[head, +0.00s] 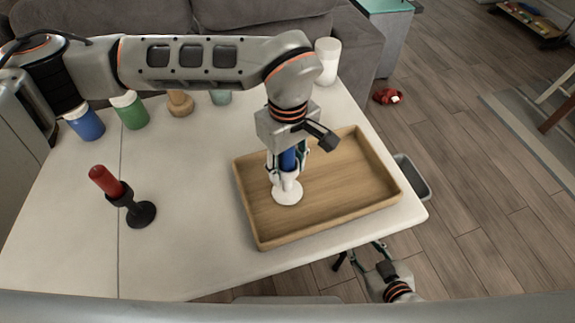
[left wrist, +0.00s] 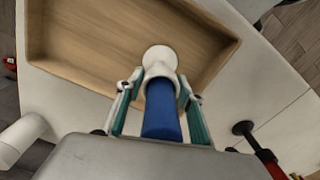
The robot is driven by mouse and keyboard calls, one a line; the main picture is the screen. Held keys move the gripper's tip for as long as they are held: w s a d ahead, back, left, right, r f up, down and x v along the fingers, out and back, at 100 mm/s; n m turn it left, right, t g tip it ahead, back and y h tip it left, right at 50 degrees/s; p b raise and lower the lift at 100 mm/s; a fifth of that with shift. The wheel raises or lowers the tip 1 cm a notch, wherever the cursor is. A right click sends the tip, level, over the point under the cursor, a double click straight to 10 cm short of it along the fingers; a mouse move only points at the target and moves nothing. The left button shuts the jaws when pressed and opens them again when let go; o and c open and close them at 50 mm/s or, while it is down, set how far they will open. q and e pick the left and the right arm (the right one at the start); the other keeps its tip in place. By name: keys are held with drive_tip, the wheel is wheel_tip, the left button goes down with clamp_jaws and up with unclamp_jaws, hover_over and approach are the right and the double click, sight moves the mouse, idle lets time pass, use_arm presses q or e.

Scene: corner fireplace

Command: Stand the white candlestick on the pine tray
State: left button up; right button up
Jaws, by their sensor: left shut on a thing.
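The white candlestick (head: 287,192) holds a blue candle (head: 288,160) and is upright over the left part of the pine tray (head: 345,180). My left gripper (head: 286,172) is shut on the candlestick from above. In the left wrist view, the candlestick's round white base (left wrist: 160,58) is over the tray floor (left wrist: 95,45), near one wall, between the two fingers (left wrist: 160,90). I cannot tell whether the base touches the tray floor. My right gripper (head: 361,256) is below the table's front edge, empty, with its fingers apart.
A black candlestick with a red candle (head: 139,212) stands left of the tray. The table's front left is clear.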

use_arm(q)
drive_tip(key=shift+f, duration=0.2)
drive_tip(key=o, duration=1.5)
wheel_tip(320, 180, up, 12)
drive_tip(key=shift+r, duration=0.15)
drive_tip(key=shift+s, duration=0.1)
